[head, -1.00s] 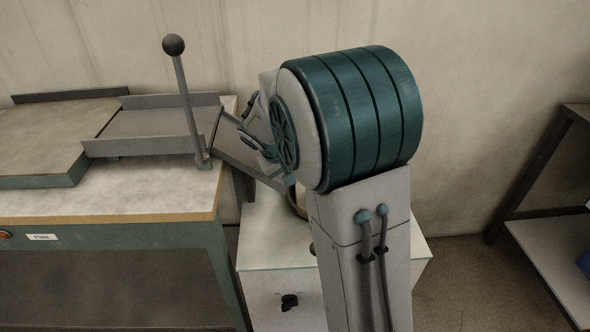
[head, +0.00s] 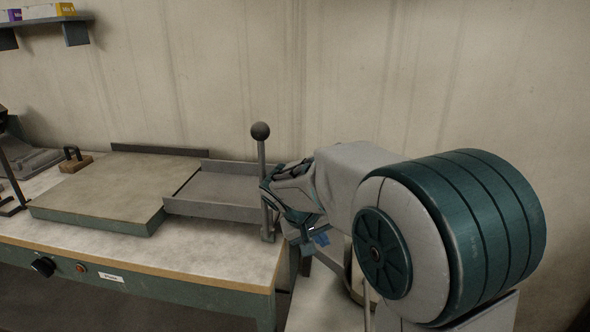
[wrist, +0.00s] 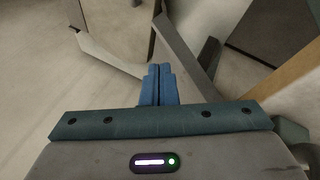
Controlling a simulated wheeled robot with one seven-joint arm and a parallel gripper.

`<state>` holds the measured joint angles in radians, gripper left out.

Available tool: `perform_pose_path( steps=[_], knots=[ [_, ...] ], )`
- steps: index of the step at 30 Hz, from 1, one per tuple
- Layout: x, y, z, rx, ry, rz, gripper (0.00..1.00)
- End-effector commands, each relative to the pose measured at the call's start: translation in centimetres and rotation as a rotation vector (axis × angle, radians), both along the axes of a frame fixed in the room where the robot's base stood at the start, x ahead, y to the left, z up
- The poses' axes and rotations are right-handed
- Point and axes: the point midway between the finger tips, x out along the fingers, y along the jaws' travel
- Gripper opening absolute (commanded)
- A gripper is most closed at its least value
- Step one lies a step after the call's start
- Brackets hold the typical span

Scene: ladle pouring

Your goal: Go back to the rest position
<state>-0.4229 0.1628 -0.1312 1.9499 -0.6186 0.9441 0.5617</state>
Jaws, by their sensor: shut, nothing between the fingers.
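My gripper shows in the wrist view (wrist: 158,84) with its two blue fingers pressed together and nothing between them. In the head view my gripper (head: 318,238) is partly hidden by my own arm, just right of the upright lever (head: 262,180) with a dark ball knob. It is over the right end of the workbench area, near the grey metal chute (head: 215,188).
The workbench (head: 110,250) carries a flat plate (head: 100,192) left of the chute. A wooden block with a dark handle (head: 74,160) stands further left. A wall shelf (head: 40,22) holds small boxes. A pale cabinet top (head: 318,300) is below my arm.

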Motion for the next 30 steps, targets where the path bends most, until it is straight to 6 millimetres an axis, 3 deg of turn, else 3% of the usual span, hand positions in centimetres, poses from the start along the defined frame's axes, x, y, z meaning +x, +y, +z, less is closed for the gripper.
perform_pose_path(
  steps=[5,9,18,24,30],
  knots=[
    [-4.4,-2.3,4.9,0.093,0.033,-0.027,0.0],
    [-9.6,-3.8,8.7,0.201,0.063,-0.041,0.0],
    [-19.2,-4.4,14.2,0.394,0.062,-0.048,0.0],
    [-22.1,-4.0,15.1,0.452,0.048,-0.043,0.0],
    [-22.5,-3.9,14.9,0.462,0.046,-0.041,0.0]
  ],
)
